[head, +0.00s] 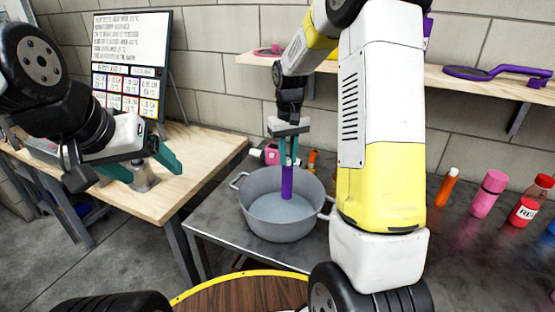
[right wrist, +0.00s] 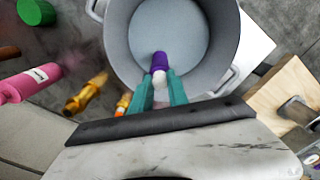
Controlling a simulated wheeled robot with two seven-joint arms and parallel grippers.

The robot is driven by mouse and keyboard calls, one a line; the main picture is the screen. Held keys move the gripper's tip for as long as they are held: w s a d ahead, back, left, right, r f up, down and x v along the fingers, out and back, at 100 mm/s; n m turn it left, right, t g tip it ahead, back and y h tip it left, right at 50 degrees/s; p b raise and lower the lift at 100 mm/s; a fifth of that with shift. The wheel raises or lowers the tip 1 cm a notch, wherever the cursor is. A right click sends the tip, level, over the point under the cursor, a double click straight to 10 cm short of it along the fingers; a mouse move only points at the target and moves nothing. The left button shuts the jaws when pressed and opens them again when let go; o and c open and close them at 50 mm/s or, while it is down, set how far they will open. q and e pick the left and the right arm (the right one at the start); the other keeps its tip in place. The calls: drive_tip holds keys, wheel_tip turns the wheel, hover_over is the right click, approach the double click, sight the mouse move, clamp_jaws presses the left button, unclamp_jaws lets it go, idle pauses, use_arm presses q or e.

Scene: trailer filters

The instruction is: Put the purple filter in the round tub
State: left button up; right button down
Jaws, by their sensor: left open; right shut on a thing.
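The purple filter (head: 287,182) is a slim purple cylinder with a pale end, held upright over the round tub. My right gripper (head: 283,158) is shut on its upper end. In the right wrist view the purple filter (right wrist: 159,62) points away from the teal fingers (right wrist: 155,88) of the right gripper toward the tub's inside. The round grey tub (head: 282,228) has two side handles and stands on the dark table; it also fills the top of the right wrist view (right wrist: 125,60). Whether the filter touches the tub's floor I cannot tell. My left gripper (head: 145,172) is open and empty at the left.
A pink item (head: 270,153) is behind the tub. A wooden table (head: 205,150) and a signboard (head: 130,60) are at left.

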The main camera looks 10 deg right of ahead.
sight(287, 179)
drive_tip(key=shift+f, duration=2.1)
drive_tip(key=c, duration=1.3)
unclamp_jaws()
